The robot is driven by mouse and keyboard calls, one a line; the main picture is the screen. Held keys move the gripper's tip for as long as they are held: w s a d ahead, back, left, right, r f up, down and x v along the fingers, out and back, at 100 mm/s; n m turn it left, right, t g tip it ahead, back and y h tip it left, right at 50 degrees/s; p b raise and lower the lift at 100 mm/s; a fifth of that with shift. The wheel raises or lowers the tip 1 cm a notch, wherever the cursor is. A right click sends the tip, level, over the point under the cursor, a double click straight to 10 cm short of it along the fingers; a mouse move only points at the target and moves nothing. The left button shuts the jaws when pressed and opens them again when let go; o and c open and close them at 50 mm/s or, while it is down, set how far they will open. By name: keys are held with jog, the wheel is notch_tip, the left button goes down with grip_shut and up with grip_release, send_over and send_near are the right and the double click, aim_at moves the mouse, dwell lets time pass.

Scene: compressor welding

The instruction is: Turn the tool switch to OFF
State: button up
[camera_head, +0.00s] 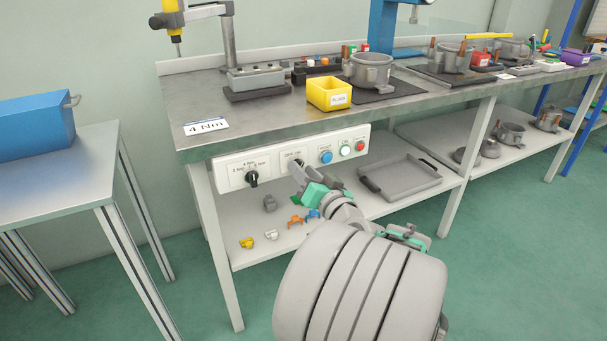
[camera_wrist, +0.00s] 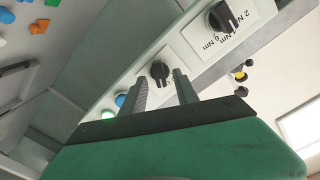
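The tool switch is a black rotary knob (camera_wrist: 159,71) on the white control panel (camera_head: 232,172) under the bench's front edge. In the wrist view it sits just ahead of and between my fingertips. Its pointer direction is hard to read. I cannot tell whether the fingertips touch the knob.
A second black knob (camera_head: 251,179), with Nm marks, is left of the switch. Blue (camera_head: 326,157), pale green (camera_head: 345,150) and red (camera_head: 360,146) buttons are to its right. A yellow bin (camera_head: 329,94) stands on the bench above. Small coloured parts and a grey tray (camera_head: 405,178) lie on the shelf below.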

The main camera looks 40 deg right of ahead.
jog(key=shift+w, duration=0.3)
jog(key=shift+c, duration=0.4)
grip_shut()
